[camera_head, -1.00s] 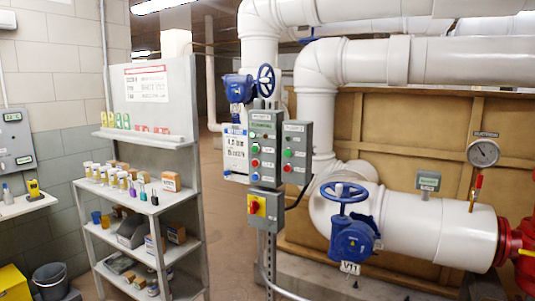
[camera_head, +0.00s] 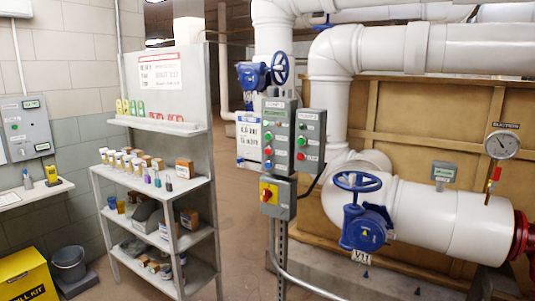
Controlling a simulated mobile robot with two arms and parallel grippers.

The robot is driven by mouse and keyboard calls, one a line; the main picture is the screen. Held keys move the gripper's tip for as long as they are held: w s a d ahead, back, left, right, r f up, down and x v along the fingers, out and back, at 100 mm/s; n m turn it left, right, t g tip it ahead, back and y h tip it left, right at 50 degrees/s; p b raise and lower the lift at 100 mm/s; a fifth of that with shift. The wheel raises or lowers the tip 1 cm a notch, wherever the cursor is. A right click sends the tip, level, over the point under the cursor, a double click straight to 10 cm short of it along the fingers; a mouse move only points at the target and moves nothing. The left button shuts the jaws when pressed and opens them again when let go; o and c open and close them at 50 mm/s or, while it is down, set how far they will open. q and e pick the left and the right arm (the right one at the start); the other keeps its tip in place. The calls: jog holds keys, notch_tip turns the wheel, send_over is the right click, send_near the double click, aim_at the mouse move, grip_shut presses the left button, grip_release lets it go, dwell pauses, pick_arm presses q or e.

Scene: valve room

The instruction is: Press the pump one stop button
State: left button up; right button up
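A grey control box (camera_head: 279,122) with a column of small round buttons is mounted on a metal post. A narrower grey box (camera_head: 316,131) beside it on the right carries a green button (camera_head: 301,141) above a red button (camera_head: 300,156). Below them is a box with a yellow plate and red rotary switch (camera_head: 268,193). The lettering on the boxes is too small to read, so I cannot tell which button is the pump one stop. Neither of my grippers is in view.
A grey shelf unit (camera_head: 132,172) with bottles and boxes stands left of the post. A blue valve handwheel (camera_head: 358,181) and white pipes (camera_head: 475,223) are to the right. A bent metal rail (camera_head: 304,287) crosses low at the post. Floor shows between shelf and post.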

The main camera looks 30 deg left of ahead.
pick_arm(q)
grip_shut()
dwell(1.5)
